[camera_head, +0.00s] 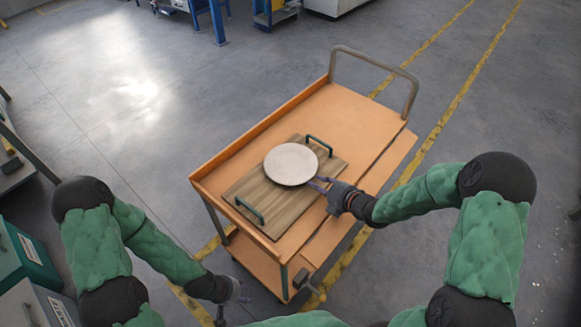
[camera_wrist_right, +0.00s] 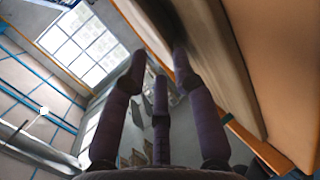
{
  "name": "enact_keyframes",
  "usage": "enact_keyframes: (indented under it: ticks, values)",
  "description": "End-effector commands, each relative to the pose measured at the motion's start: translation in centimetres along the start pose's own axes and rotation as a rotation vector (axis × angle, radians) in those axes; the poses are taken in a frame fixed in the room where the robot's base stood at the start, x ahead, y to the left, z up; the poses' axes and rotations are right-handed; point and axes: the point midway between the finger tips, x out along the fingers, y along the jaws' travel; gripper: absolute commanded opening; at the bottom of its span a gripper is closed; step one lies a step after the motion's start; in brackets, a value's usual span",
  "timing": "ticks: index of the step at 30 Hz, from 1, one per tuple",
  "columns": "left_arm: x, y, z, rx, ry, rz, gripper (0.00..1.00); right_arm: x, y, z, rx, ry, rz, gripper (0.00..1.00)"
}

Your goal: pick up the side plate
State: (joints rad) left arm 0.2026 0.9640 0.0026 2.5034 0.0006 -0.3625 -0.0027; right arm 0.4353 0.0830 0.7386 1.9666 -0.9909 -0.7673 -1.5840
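The side plate (camera_head: 291,164) is a round, pale plate lying flat on a wooden tray (camera_head: 262,205) with two green handles, on top of an orange cart. My right gripper (camera_head: 318,184) is at the plate's lower right rim in the head view. In the right wrist view its fingers (camera_wrist_right: 158,65) are apart, with a pale edge near the tips. I cannot tell whether they touch the plate. My left gripper (camera_head: 240,290) hangs low beside the cart's near left corner, away from the plate; its fingers are too small to read.
The orange cart (camera_head: 345,108) has raised edges and a grey push handle (camera_head: 379,62) at its far end. Its top beyond the tray is bare. Grey floor with yellow lines surrounds it. Green and grey boxes (camera_head: 25,258) stand at the left.

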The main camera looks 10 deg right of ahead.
Motion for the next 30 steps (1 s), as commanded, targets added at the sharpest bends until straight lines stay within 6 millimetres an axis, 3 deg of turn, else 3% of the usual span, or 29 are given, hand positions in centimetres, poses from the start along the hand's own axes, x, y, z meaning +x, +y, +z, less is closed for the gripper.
enact_keyframes:
  ticks: [12, 22, 25, 30]
  values:
    - [2.0, -0.7, -0.1, 0.000, 0.000, 0.000, 0.40, 4.8, -0.4, -0.3, 0.000, 0.001, 0.000, 0.28]
    - [2.0, -0.7, -0.1, 0.000, 0.001, 0.000, 0.40, 5.3, -0.2, -0.2, 0.000, -0.001, 0.000, 0.28]
    - [2.0, -0.7, -0.1, 0.000, 0.001, 0.000, 0.40, 5.3, -0.2, -0.2, 0.000, -0.001, 0.000, 0.00]
    - [2.0, -0.7, -0.1, 0.000, 0.001, 0.000, 0.40, 5.2, -0.1, -0.2, -0.001, -0.002, 0.003, 0.00]
